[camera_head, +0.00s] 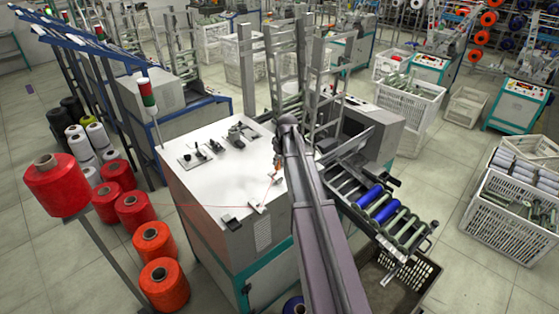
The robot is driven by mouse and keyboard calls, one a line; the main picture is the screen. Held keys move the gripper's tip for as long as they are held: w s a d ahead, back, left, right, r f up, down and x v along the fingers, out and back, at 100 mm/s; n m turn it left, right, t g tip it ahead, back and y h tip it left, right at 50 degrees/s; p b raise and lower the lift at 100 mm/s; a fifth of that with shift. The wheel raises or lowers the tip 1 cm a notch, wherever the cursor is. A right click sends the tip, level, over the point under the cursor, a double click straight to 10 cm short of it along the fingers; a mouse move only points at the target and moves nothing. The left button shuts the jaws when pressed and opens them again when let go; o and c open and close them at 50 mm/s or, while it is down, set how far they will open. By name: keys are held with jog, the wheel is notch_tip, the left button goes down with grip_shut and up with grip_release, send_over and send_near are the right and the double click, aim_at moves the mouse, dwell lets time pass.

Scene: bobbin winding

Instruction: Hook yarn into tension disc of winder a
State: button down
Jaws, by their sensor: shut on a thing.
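A thin red yarn (222,206) runs from the left, near the large red cone (55,184), across the white top of the winder (215,180) to a small metal bracket near its front edge (257,208). From there it slants up toward my gripper (278,172). My gripper is small in the picture, low over the right part of the white top, and is shut on the yarn. Small dark fittings (236,138) stand toward the back of the top, with others on a plate (197,154) at the left. I cannot tell which one is the tension disc.
My arm crosses the middle and hides part of the winder. A signal lamp (148,97) stands at the top's left corner. A rack with blue and green bobbins (377,203) slopes down at right. Red and orange cones (153,242) stand on the floor at left.

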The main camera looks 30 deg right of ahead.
aim_at(279, 168)
jog(key=shift+f, duration=0.25)
jog(key=shift+f+b, duration=1.9)
jog(key=shift+f, duration=0.15)
jog(key=shift+d+r, duration=0.1)
jog(key=shift+d, duration=0.05)
dwell(0.3)
jog(key=shift+w+d+r, duration=0.1)
jog(key=shift+w+d, duration=0.1)
jog(key=shift+d, duration=0.55)
jog(key=shift+w+d, duration=0.25)
jog(key=shift+d, duration=0.5)
jog(key=shift+w+d+r, duration=0.1)
jog(key=shift+w+d, duration=0.1)
jog(key=shift+d, duration=0.55)
jog(key=shift+r+p, duration=0.1)
jog(key=shift+p, duration=0.25)
jog(key=shift+w+d+r+p, duration=0.1)
jog(key=shift+d+r+p, duration=0.15)
jog(key=shift+r+p, duration=0.85)
jog(key=shift+d+r+p, duration=0.25)
jog(key=shift+r+p, duration=0.85)
